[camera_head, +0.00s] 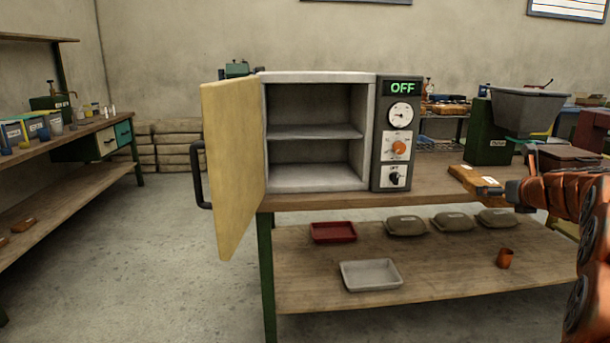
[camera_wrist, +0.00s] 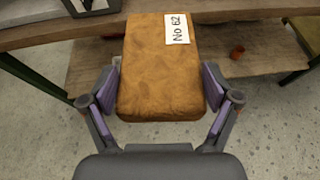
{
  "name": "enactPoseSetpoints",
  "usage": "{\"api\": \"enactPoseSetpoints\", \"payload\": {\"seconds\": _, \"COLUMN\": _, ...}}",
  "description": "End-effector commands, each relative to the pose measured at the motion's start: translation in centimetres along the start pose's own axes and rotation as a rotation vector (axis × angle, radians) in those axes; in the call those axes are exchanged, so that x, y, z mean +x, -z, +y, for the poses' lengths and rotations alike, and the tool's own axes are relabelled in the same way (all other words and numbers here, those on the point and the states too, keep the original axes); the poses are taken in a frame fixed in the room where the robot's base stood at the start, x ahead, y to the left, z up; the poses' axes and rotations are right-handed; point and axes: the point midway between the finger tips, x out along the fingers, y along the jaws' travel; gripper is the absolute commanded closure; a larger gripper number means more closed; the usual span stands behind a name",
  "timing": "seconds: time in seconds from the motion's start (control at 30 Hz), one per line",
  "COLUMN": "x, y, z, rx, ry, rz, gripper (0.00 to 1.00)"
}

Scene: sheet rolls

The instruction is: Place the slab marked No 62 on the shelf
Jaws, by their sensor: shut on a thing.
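The slab marked No 62 (camera_wrist: 157,75) is an orange-brown block with a white label, seen close up in the wrist view. My gripper (camera_wrist: 160,98) is shut on it, with a finger against each long side. In the head view the slab (camera_head: 472,180) shows at the right, in front of the table edge, beside my arm. The kiln-like cabinet (camera_head: 384,85) stands on the table with its yellow door (camera_head: 232,160) swung open to the left. Inside, a middle shelf (camera_head: 315,131) divides it into two empty compartments. Its display reads OFF.
The table's lower board (camera_head: 450,270) holds a red tray (camera_head: 333,232), a white tray (camera_head: 370,275), several grey bags (camera_head: 453,221) and a copper cup (camera_head: 505,258). The floor at left is clear.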

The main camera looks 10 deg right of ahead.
Motion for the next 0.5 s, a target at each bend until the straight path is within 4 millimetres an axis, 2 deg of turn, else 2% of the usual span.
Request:
{"api": "enactPoseSetpoints", "payload": {"seconds": 0.03, "x": 0.6, "y": -0.3, "z": 1.2, "rx": -0.002, "ry": -0.002, "rz": -0.002, "gripper": 0.66}}
{"api": "enactPoseSetpoints", "payload": {"seconds": 0.5, "x": 5.4, "y": 0.1, "z": 10.7, "rx": -0.001, "ry": -0.004, "rz": -0.002, "gripper": 0.66}}
